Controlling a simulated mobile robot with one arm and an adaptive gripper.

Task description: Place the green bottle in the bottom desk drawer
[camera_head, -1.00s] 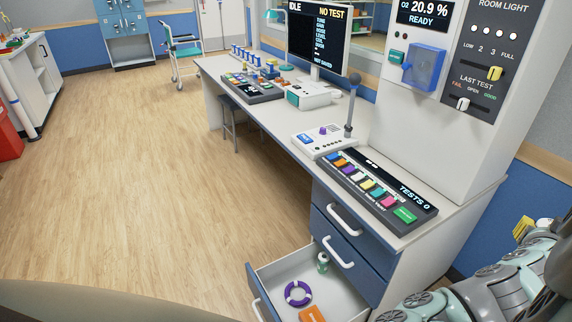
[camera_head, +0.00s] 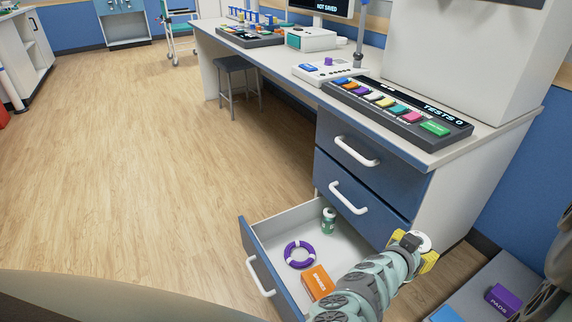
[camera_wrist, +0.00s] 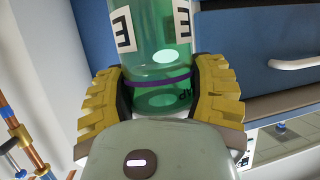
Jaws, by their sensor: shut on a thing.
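The green bottle (camera_wrist: 150,50) is see-through, with dark letters on white labels and a purple band. In the wrist view it stands between the yellow finger pads of my gripper (camera_wrist: 160,95), which is shut on it. Its far end is cut off by the frame. In the head view my gripper (camera_head: 413,250) is beside the desk's drawer front, right of the open drawer; the bottle cannot be made out clearly there. The bottom desk drawer (camera_head: 262,268) is pulled open. Inside are a small green, white-topped container (camera_head: 328,221), a purple ring (camera_head: 300,254) and an orange box (camera_head: 318,282).
Two closed drawers with white handles (camera_head: 348,197) are above the open one. The desk top holds a panel of coloured buttons (camera_head: 400,112). A grey surface with a purple box (camera_head: 502,299) is at the lower right. The floor (camera_head: 130,170) left of the drawer is clear.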

